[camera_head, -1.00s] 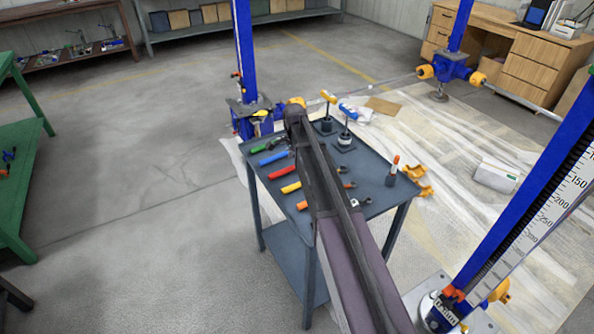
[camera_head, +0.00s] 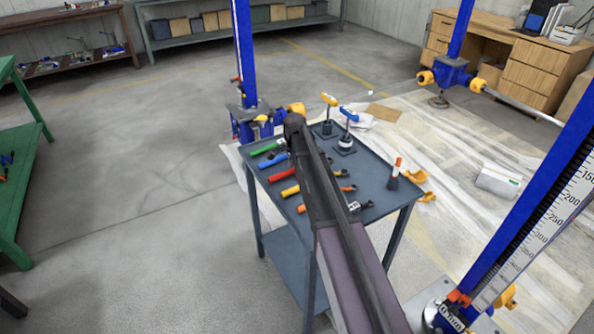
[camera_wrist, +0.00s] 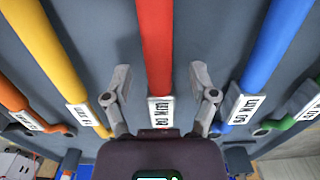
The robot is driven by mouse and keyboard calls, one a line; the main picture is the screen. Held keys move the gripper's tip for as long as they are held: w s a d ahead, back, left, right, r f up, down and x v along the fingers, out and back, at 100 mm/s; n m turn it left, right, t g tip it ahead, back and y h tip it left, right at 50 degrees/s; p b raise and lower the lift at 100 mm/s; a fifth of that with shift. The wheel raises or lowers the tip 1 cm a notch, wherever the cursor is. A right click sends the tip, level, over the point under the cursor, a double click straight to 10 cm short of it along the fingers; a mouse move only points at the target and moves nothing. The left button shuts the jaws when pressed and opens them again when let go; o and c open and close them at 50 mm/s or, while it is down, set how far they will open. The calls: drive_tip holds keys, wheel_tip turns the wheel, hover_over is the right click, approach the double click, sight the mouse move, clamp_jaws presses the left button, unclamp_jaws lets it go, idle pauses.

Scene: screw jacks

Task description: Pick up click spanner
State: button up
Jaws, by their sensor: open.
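Several spanners with coloured handles lie in a row on a grey table (camera_head: 375,177). In the wrist view, the red-handled spanner (camera_wrist: 155,50) with a white label runs down the middle, between my gripper's (camera_wrist: 160,78) two open fingers. Neither finger visibly touches it; the height gap cannot be told. A yellow-handled (camera_wrist: 45,45) and an orange-handled spanner (camera_wrist: 12,97) lie to its left. A blue-handled (camera_wrist: 272,45) and a green-handled one (camera_wrist: 310,108) lie to its right. In the head view the red handle (camera_head: 281,175) shows; my arm hides my gripper and parts of the spanners.
T-handled tools, one yellow (camera_head: 328,99) and one blue (camera_head: 348,114), stand at the table's back. An orange-tipped tool (camera_head: 394,174) stands at the right. Blue jack columns (camera_head: 243,55) rise behind and at the right (camera_head: 530,190). Floor left of the table is clear.

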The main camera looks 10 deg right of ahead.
clamp_jaws()
drive_tip(key=shift+r, duration=0.2)
idle(0.3)
wheel_tip(320, 180, up, 4)
drive_tip(key=p, duration=0.4)
drive_tip(key=shift+f, duration=0.15)
drive_tip(key=s, duration=0.5)
drive_tip(key=s+a, duration=0.1)
drive_tip(key=s, duration=0.4)
drive_tip(key=s+a+r+p, duration=0.1)
drive_tip(key=s, duration=0.5)
drive_tip(key=shift+w, duration=0.1)
